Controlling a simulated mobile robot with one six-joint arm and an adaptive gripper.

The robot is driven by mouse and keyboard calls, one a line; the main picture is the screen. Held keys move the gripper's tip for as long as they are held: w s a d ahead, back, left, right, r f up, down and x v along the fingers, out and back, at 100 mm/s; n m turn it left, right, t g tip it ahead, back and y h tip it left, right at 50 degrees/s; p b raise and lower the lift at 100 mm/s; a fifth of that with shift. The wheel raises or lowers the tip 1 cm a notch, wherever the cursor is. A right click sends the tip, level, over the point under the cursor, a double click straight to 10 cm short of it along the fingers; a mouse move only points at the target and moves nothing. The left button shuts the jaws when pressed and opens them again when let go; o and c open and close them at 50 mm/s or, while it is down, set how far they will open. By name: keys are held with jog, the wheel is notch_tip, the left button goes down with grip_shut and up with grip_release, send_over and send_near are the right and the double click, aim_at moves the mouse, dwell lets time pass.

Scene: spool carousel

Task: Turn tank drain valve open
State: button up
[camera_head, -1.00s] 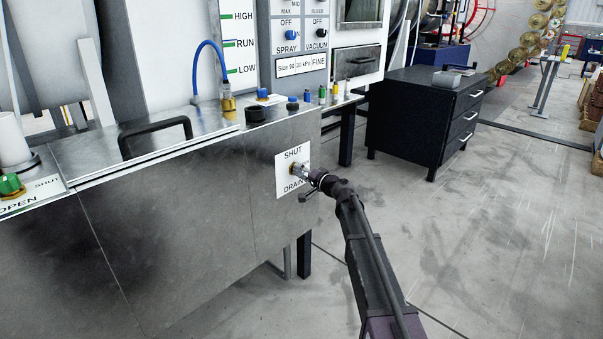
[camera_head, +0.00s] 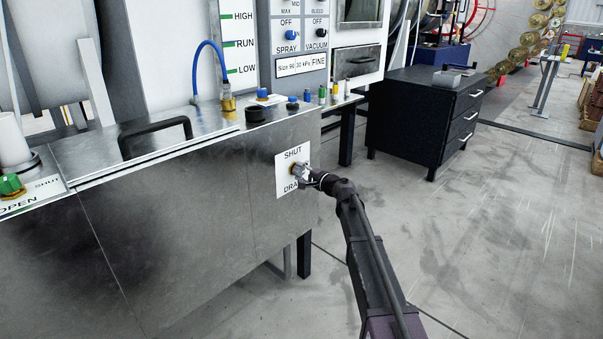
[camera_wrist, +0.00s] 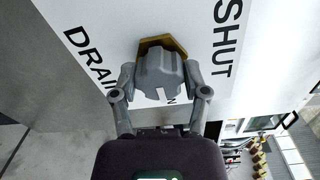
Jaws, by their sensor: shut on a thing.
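The tank drain valve sits on a white plate (camera_head: 283,181) lettered SHUT and DRAIN, on the right end of the steel tank (camera_head: 180,200). In the wrist view the valve's grey knob (camera_wrist: 159,72) stands in front of a brass hex base (camera_wrist: 168,43). My gripper (camera_wrist: 159,82) is shut on the knob, with one finger on each side. In the head view my gripper (camera_head: 304,174) meets the plate and hides most of the valve. A white mark on the knob faces the wrist camera. The label near the knob's lower edge is partly hidden.
A black drawer cabinet (camera_head: 415,118) stands on the floor to the right. A black handle (camera_head: 155,137) and a green knob (camera_head: 10,184) are on the tank top. Floor right of my arm is clear.

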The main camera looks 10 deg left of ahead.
jog(key=shift+a, duration=0.15)
jog(key=o, duration=1.1)
jog(key=shift+o, duration=0.2)
jog(key=shift+d, duration=0.2)
jog(key=v, duration=0.7)
jog(key=shift+s+d+f, duration=0.1)
jog(key=shift+s+f, duration=0.05)
jog(key=shift+s, duration=0.1)
